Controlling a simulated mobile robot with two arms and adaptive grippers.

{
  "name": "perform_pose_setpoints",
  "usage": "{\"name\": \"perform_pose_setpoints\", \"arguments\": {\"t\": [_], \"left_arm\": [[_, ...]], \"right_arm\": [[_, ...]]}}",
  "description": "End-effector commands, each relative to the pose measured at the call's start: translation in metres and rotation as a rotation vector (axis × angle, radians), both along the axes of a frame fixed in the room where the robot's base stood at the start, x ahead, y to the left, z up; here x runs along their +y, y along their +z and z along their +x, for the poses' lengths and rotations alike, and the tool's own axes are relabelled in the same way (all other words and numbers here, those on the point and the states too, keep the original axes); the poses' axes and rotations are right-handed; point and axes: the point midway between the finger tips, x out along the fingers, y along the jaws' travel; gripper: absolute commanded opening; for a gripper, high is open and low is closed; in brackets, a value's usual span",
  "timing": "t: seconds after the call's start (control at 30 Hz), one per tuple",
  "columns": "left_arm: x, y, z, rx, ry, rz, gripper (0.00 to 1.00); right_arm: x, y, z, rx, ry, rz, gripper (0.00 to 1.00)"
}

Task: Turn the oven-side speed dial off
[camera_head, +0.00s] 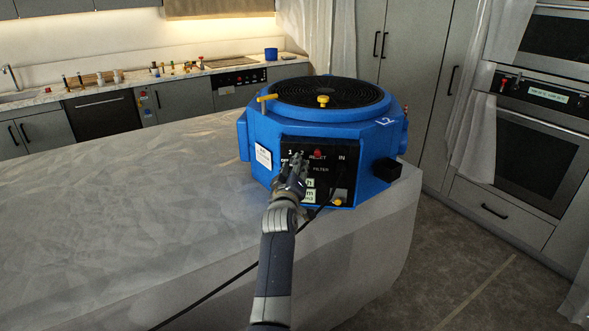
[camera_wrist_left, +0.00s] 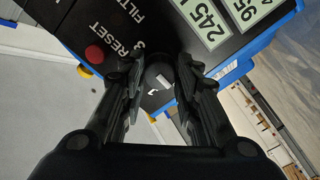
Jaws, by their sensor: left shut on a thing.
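A blue drying machine (camera_head: 335,122) with a round black grille on top stands on the covered surface, on the oven side. Its black front panel (camera_head: 330,167) bears white lettering, a red button and pale number labels. My left gripper (camera_head: 291,168) is at the left part of this panel. In the left wrist view my left gripper (camera_wrist_left: 160,82) has its fingers on either side of the black speed dial (camera_wrist_left: 157,74), shut on it. A white mark shows on the dial's face near the fingertips. In the head view the gripper hides the dial. My right gripper is in neither view.
A plastic-covered surface (camera_head: 130,190) stretches left of the machine, mostly clear. A dark cable (camera_head: 235,276) runs across its front. The oven (camera_head: 540,150) stands at the right. A counter (camera_head: 130,92) with small items lines the back wall.

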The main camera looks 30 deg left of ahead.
Motion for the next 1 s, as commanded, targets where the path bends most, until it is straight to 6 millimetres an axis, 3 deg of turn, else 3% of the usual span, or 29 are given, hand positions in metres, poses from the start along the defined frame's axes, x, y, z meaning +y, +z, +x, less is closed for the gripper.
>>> {"name": "perform_pose_setpoints", "arguments": {"t": [0.6,0.63,0.7,1.0], "left_arm": [[-0.0004,-0.0003,0.0001,-0.014,-0.001,-0.043,0.06],[-0.0004,-0.0003,0.0001,-0.014,-0.001,-0.042,0.34],[-0.0003,-0.0002,0.0001,-0.014,-0.001,-0.042,0.50],[-0.0001,0.0001,0.0001,-0.014,0.000,-0.040,0.50]], "right_arm": [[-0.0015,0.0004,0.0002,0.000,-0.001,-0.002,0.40],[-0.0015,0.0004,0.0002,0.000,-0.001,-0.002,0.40],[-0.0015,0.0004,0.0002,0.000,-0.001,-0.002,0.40],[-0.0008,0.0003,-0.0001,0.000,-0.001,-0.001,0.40]]}}
